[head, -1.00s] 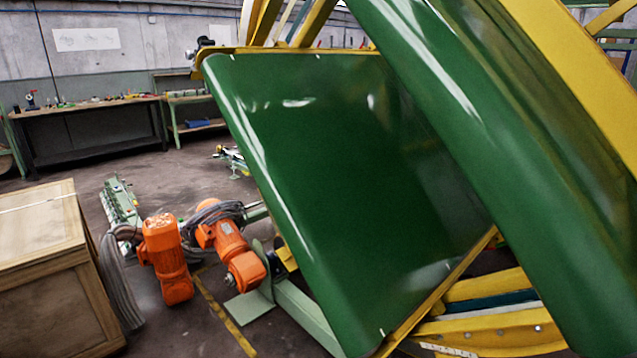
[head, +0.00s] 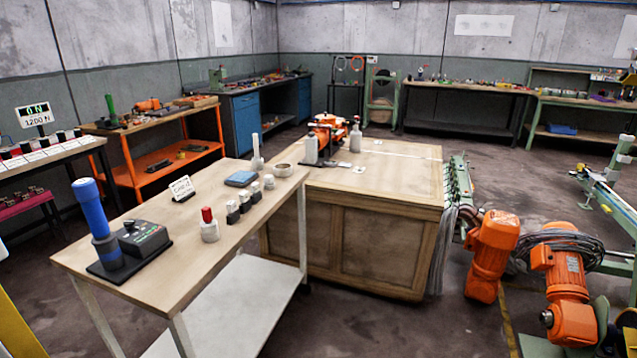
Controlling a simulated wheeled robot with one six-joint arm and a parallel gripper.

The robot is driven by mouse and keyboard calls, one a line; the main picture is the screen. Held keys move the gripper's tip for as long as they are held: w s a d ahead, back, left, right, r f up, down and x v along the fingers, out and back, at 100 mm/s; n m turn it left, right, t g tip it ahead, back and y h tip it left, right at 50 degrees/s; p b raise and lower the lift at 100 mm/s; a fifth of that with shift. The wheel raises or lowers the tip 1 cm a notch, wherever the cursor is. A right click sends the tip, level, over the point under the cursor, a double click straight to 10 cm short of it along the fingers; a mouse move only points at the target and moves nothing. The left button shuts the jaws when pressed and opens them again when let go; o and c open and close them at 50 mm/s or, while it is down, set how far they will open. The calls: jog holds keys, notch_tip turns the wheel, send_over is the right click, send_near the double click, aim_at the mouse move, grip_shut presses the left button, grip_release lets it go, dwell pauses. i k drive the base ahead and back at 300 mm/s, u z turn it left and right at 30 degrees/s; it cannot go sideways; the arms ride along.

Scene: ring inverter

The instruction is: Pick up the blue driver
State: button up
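A blue driver (head: 90,208), a thick blue cylinder, stands nearly upright at the near left end of a wooden-topped table (head: 150,262). Its lower end sits in a dark round socket on a black base (head: 117,270). A black box with a small panel (head: 145,238) sits beside it on the same base. My gripper is not in view.
Small bottles and a blue pad (head: 240,178) stand farther along the table. A wooden crate (head: 380,245) adjoins its far end. Orange motors (head: 493,255) stand at right. Bare floor (head: 360,325) lies in front of the crate.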

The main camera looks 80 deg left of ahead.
aim_at(86, 191)
jog(key=k, duration=0.1)
jog(key=u, duration=3.4)
jog(key=i, duration=0.25)
jog(key=z, duration=0.7)
jog(key=i, duration=0.85)
jog(key=u, duration=0.55)
